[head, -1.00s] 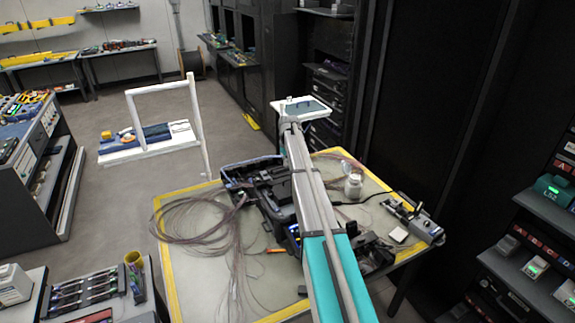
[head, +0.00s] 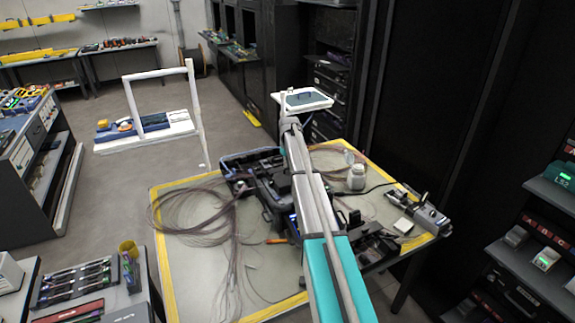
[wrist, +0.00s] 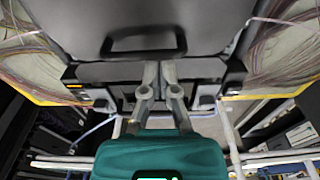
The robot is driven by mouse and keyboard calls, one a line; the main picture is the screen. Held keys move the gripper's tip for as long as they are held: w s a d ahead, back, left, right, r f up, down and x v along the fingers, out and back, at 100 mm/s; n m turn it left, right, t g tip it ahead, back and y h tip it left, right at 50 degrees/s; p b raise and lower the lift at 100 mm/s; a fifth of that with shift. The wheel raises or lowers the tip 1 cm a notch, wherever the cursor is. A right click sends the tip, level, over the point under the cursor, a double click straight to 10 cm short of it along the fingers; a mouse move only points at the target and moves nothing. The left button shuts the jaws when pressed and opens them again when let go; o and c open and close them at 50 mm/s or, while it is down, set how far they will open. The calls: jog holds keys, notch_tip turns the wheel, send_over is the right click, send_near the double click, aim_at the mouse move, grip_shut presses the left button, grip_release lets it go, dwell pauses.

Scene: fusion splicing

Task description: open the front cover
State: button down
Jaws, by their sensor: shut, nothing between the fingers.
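The fusion splicer (head: 262,185) is a black device on the yellow-edged table, partly hidden behind my arm in the head view. In the wrist view its dark grey front cover (wrist: 85,28) fills the top, with a black handle-shaped recess or loop (wrist: 145,42) near the lower middle. My gripper (wrist: 160,68) is shut and empty. Its fingertips overlap the cover's lower edge just below that loop; I cannot tell whether they touch. Small black blocks flank the fingers. My gripper is hidden in the head view.
The table (head: 170,285) carries loose coiled fibres (head: 190,210) left of the splicer. A white-capped jar (head: 356,177) and a small grey device (head: 425,217) stand to the right. Tall dark cabinets (head: 430,100) border the right side.

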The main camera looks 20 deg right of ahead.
jog(key=shift+f+b, duration=0.35)
jog(key=shift+f, duration=0.15)
